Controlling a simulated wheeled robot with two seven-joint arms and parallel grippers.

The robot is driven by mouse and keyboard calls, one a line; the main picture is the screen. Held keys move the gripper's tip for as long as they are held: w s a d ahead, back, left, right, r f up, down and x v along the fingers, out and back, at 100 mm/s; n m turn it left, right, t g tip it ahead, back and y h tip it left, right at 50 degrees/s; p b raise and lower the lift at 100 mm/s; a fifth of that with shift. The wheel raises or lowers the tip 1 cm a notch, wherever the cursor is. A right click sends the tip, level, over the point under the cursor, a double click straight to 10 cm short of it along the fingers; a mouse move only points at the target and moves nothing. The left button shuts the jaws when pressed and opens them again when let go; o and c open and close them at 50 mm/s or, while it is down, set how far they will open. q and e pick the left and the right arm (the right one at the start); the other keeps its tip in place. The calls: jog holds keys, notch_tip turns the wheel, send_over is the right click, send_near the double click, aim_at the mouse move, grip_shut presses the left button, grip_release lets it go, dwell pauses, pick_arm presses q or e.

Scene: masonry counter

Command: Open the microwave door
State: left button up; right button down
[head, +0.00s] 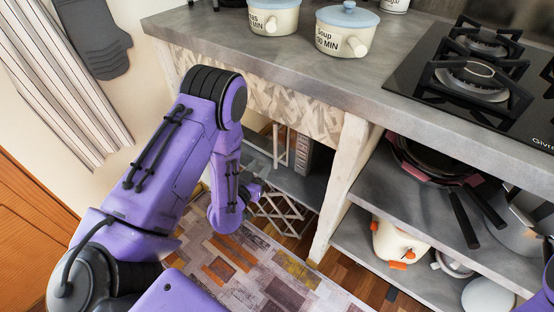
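The microwave (301,153) stands on the shelf under the counter, in the bay left of the pale wooden post. A grey strip that looks like its control panel and a pale upright bar that looks like its handle (281,146) show. My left arm hides much of the rest, and I cannot tell how far the door is open. My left gripper (262,181) is in front of the bay, low and a little left of the handle. Its fingers are small and partly hidden, so its opening is unclear. My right gripper is out of view; only a bit of purple arm shows at the right edge.
The grey counter (250,45) overhangs the bay and holds two pots (346,30) and a gas hob (480,80). The wooden post (343,185) bounds the bay on the right. Pans (432,160) fill the right shelf. A patterned rug (235,262) covers the floor.

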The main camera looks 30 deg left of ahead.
pick_arm(q)
jog(key=shift+t, duration=0.8)
jog(key=w, duration=0.4)
jog(key=w+a+r, duration=0.1)
jog(key=w, duration=0.3)
jog(key=w+a, duration=0.1)
jog(key=w, duration=0.3)
jog(key=shift+w+r+b, duration=0.15)
jog(key=shift+r+b, duration=0.05)
jog(key=shift+b, duration=0.15)
jog(key=shift+d, duration=0.1)
jog(key=shift+c, duration=0.4)
jog(key=shift+m, duration=0.3)
grip_shut()
